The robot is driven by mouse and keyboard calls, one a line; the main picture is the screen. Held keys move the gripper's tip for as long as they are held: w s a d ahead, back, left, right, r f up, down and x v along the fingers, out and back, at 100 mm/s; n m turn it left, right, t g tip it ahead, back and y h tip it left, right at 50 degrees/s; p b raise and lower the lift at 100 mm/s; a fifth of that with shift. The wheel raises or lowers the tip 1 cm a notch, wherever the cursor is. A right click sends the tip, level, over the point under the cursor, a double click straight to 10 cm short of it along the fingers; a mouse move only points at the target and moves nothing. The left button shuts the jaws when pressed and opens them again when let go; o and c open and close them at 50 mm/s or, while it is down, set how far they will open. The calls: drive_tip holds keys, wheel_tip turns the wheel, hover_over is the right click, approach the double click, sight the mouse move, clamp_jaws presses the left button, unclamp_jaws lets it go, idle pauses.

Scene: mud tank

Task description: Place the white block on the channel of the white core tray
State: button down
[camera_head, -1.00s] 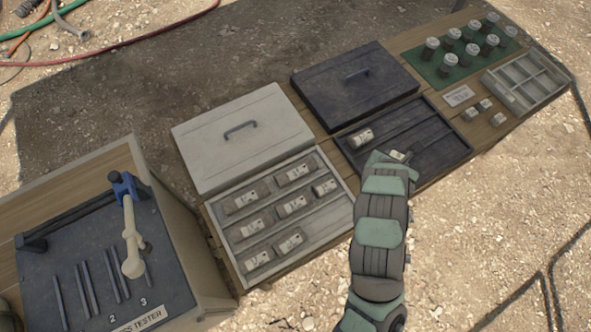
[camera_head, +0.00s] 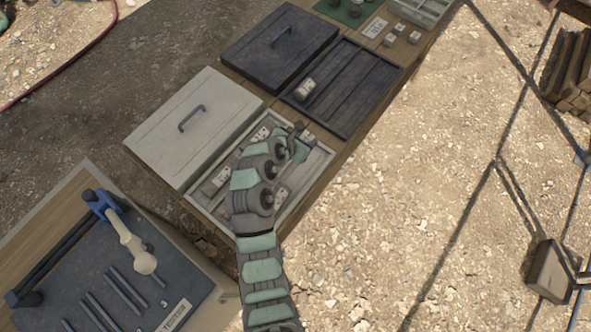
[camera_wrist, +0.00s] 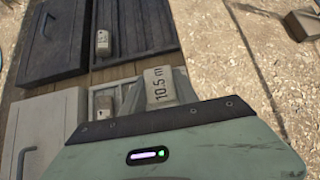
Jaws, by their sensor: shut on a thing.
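My gripper (camera_head: 298,137) is over the right end of the white core tray (camera_head: 322,163). In the wrist view it is shut on a white block (camera_wrist: 159,84) marked "10.5 m". In the head view the held block is too small and covered to make out clearly. The white tray, also in the wrist view (camera_wrist: 125,80), has lengthwise channels. Other white blocks lie in it, one near its upper edge (camera_head: 261,134) and one at the left (camera_head: 219,177). My arm hides the tray's middle. I cannot tell whether the held block touches the tray.
The white lid (camera_head: 215,110) lies behind the tray. The dark tray (camera_head: 360,85) beside it holds one block (camera_head: 304,89); its dark lid (camera_head: 300,45) lies behind. A tester bench (camera_head: 60,215) stands at the left. Open gravel lies to the right.

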wheel_tip(320, 180, down, 16)
drive_tip(key=shift+f+b, duration=0.25)
drive_tip(key=shift+b, duration=1)
drive_tip(key=shift+f, duration=0.1)
drive_tip(key=c, duration=0.9)
unclamp_jaws()
drive_tip(key=shift+c, duration=0.2)
